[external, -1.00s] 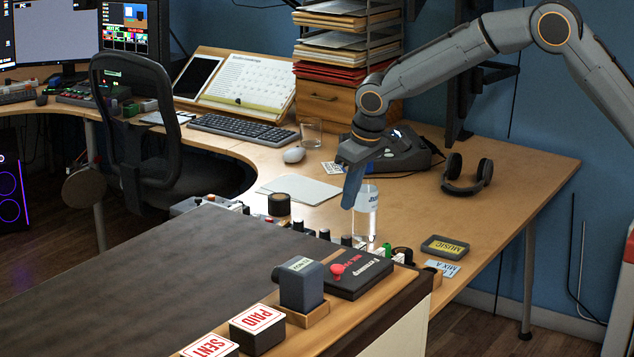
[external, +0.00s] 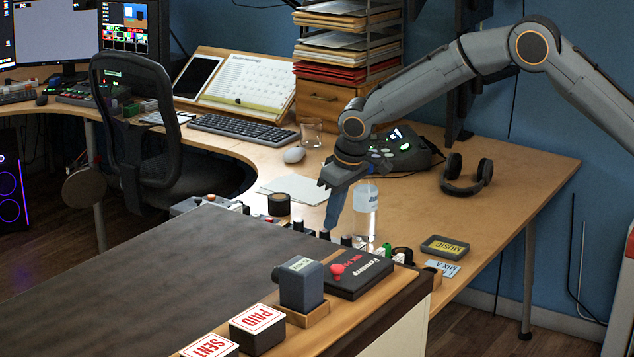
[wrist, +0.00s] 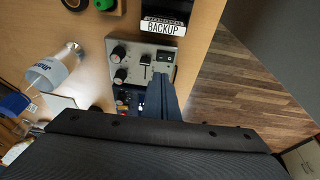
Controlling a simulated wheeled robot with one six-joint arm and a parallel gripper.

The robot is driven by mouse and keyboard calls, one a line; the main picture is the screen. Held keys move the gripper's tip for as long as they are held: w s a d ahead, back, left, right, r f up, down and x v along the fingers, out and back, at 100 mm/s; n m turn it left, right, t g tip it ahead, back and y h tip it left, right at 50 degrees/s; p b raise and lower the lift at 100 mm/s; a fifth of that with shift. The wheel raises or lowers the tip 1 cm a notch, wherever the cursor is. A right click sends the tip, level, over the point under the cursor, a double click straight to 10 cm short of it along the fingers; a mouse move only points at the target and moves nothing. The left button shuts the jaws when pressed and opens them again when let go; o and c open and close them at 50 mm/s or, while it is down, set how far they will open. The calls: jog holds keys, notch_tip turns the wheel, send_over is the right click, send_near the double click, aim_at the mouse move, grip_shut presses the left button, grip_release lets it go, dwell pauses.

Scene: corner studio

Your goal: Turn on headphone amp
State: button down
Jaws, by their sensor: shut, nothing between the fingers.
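A small grey panel box (wrist: 147,52) lies under my gripper in the wrist view. It has two dark knobs on its left, a slider-like control in the middle and a black switch (wrist: 165,57) at its upper right. No readable label shows on it, so I cannot tell if it is the headphone amp. My gripper (wrist: 162,78) is shut and empty, its tip over the box's lower right part. I cannot tell if it touches. In the external view my gripper (external: 329,230) points down into the row of devices behind the dark raised top, which partly hides them.
A clear bottle (external: 366,212) stands close to the right of my gripper. A BACKUP label (wrist: 163,25) lies beside the box. A dark device (external: 400,150) with lit buttons stands behind the arm.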

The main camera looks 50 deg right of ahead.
jog(key=x, duration=0.2)
jog(key=p+x, duration=0.1)
jog(key=x, duration=0.2)
jog(key=s+p+x, duration=0.1)
jog(key=x, duration=0.2)
jog(key=shift+d+f, duration=0.15)
jog(key=shift+f+p, duration=0.25)
jog(key=shift+p, duration=0.05)
jog(key=shift+f, duration=0.1)
